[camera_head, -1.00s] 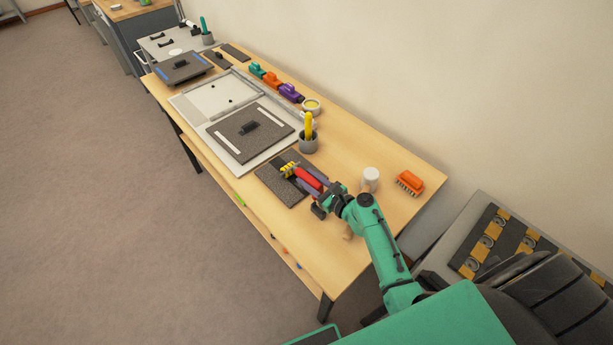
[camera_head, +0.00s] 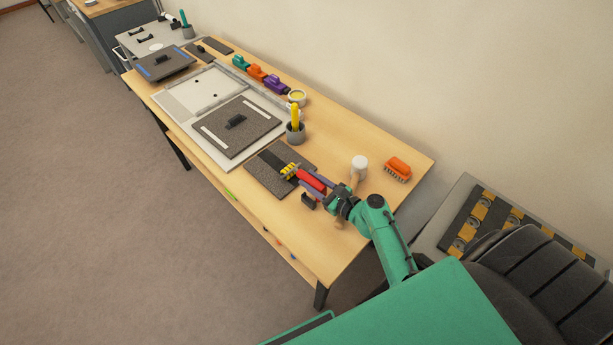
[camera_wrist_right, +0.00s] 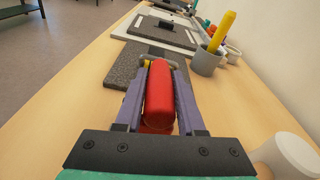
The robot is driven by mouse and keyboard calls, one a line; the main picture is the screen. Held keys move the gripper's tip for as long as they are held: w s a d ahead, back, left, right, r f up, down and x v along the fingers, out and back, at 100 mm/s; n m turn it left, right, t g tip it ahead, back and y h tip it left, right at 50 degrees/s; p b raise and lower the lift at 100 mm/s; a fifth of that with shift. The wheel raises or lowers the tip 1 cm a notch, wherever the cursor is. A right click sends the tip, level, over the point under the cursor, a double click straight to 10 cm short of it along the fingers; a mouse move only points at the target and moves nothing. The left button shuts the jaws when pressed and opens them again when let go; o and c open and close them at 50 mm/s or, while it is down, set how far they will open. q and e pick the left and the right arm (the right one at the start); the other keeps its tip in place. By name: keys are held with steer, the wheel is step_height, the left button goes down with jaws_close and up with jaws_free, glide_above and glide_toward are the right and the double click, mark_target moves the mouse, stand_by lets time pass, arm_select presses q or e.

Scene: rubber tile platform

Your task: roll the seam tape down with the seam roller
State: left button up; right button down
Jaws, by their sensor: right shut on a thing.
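The seam roller has a red handle (camera_head: 313,181) and a yellow roller end (camera_head: 289,171). My right gripper (camera_head: 322,186) is shut on its handle, which also shows between the fingers in the right wrist view (camera_wrist_right: 158,95). The seam tape appears as a dark strip (camera_head: 270,161) across a grey speckled tile (camera_head: 262,182) on the table. The yellow end is over the right part of the tile, at the strip; I cannot tell whether it touches. In the wrist view the handle and fingers hide most of the roller end. My left gripper is out of view.
A grey cup with a yellow-handled tool (camera_head: 295,132) stands behind the tile. A white cylinder (camera_head: 359,167) and an orange brush (camera_head: 397,169) are to the right. A framed board with a larger grey tile (camera_head: 232,138) lies left. A small dark piece (camera_head: 308,201) lies near the gripper.

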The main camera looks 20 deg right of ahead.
steer(key=shift+s+f, duration=0.15)
steer(key=shift+s, duration=0.05)
steer(key=shift+s+d, duration=0.25)
steer(key=shift+s, duration=0.25)
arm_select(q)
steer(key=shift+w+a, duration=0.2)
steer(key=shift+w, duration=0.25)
arm_select(e)
steer(key=shift+s+d+f, duration=0.15)
steer(key=shift+s+f, duration=0.15)
steer(key=shift+s, duration=0.2)
steer(key=shift+w+a+r+p, duration=0.25)
steer(key=shift+w+r+p, duration=0.15)
steer(key=shift+w+r, duration=0.15)
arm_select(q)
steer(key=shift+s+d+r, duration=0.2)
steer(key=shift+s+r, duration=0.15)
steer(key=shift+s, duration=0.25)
arm_select(e)
steer(key=shift+w+r, duration=0.2)
steer(key=shift+w, duration=0.1)
